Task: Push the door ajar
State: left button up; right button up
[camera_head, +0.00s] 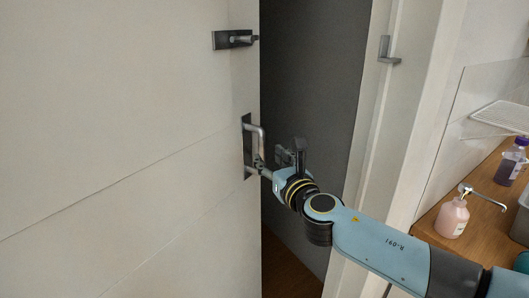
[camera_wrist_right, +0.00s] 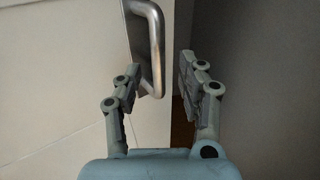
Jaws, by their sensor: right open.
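The white door (camera_head: 120,130) fills the left of the head view and stands partly open. A dark gap lies between its edge and the frame (camera_head: 395,120). A silver bar handle (camera_head: 261,140) on a dark plate is mounted near the door's edge. My right gripper (camera_head: 271,162) is at the handle's lower end. In the right wrist view the right gripper (camera_wrist_right: 157,75) is open, and the lower bend of the handle (camera_wrist_right: 156,45) shows between its two fingers. I cannot tell whether they touch it. My left gripper is not in view.
A dark latch (camera_head: 234,39) sits higher on the door, and a metal catch (camera_head: 388,52) is on the frame. At right, a wooden counter (camera_head: 440,206) holds a pink soap bottle (camera_head: 453,217) and a purple bottle (camera_head: 512,162). The dark opening looks clear.

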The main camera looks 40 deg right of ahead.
jog(key=v, duration=0.7)
jog(key=shift+s, duration=0.1)
jog(key=s+f+m+g+b, duration=0.3)
jog(key=s+f+m, duration=0.1)
jog(key=f, duration=0.9)
jog(key=s+f+m+g+y+b, duration=0.1)
jog(key=s+f+m+g+b, duration=0.3)
jog(key=f, duration=0.9)
jog(key=s+f+m+g+b, duration=0.1)
jog(key=s+f+m+g, duration=0.3)
jog(key=f, duration=0.9)
jog(key=s+a+f+m+g+y, duration=0.1)
jog(key=s+a+f+m, duration=0.1)
jog(key=s+f+m, duration=0.4)
jog(key=s+a+f+m+g+y+b, duration=0.1)
jog(key=s+f+m, duration=0.5)
jog(key=s, duration=0.7)
jog(key=s+a+f+m+g+y+b, duration=0.1)
jog(key=s+a+f+m+g+y, duration=0.1)
jog(key=s+a+f+m, duration=0.3)
jog(key=s+f+m+g, duration=0.1)
jog(key=s+m, duration=0.2)
jog(key=s, duration=0.1)
jog(key=shift+s+f, duration=0.35)
jog(key=shift+f, duration=0.05)
